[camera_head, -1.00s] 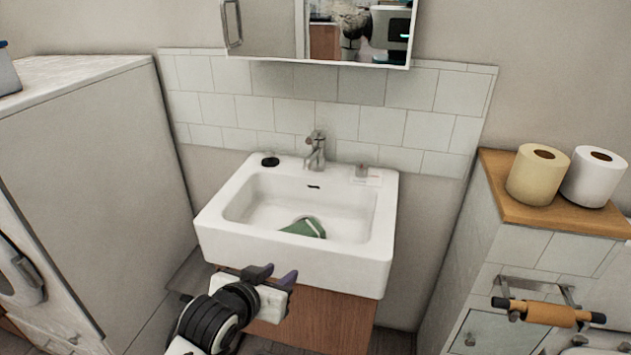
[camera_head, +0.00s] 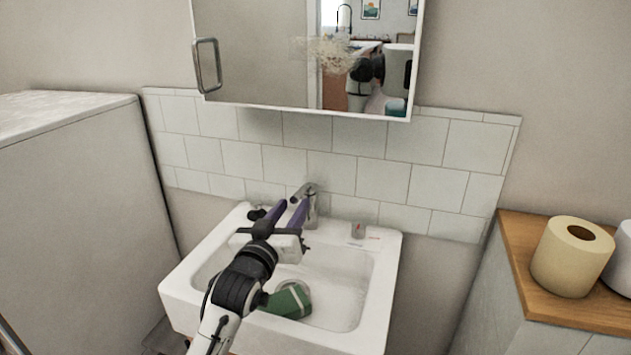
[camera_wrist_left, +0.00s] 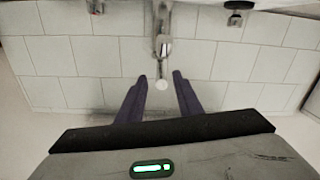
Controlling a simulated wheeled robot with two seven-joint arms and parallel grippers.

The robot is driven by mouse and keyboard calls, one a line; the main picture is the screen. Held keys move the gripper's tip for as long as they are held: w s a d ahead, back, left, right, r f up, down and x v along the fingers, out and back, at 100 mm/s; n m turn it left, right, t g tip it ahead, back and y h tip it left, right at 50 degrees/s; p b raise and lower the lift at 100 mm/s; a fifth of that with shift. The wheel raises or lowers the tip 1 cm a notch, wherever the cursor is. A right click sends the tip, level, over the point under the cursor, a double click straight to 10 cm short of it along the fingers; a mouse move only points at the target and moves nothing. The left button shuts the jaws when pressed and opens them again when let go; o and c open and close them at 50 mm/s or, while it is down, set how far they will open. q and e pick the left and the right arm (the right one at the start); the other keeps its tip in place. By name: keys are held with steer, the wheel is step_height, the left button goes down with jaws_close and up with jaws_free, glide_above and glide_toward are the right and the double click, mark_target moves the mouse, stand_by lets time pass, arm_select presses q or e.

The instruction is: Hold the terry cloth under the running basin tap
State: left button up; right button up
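The green terry cloth (camera_head: 290,302) lies in the basin (camera_head: 345,312), partly hidden behind my left arm. The metal tap (camera_head: 311,193) stands at the basin's back edge, and no running water is visible. My left gripper (camera_head: 294,203) is above the basin, with its two purple fingers pointing at the tap. In the left wrist view, the fingers (camera_wrist_left: 160,76) are spread apart with nothing held. The tap (camera_wrist_left: 162,45) shows there beyond the fingertips, between their lines. My right gripper is not in view.
A mirrored cabinet (camera_head: 265,50) hangs above the tiled wall behind the tap. A grey-white cabinet (camera_head: 80,200) stands at the left. A wooden-topped unit with a paper roll (camera_head: 570,257) stands at the right.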

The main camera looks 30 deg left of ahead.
mark_target(304, 186)
arm_select(q)
steer(key=x, duration=0.9)
steer(key=shift+w+a+r, duration=0.1)
steer(key=shift+w+a, duration=0.05)
steer(key=shift+w, duration=0.05)
jaws_close()
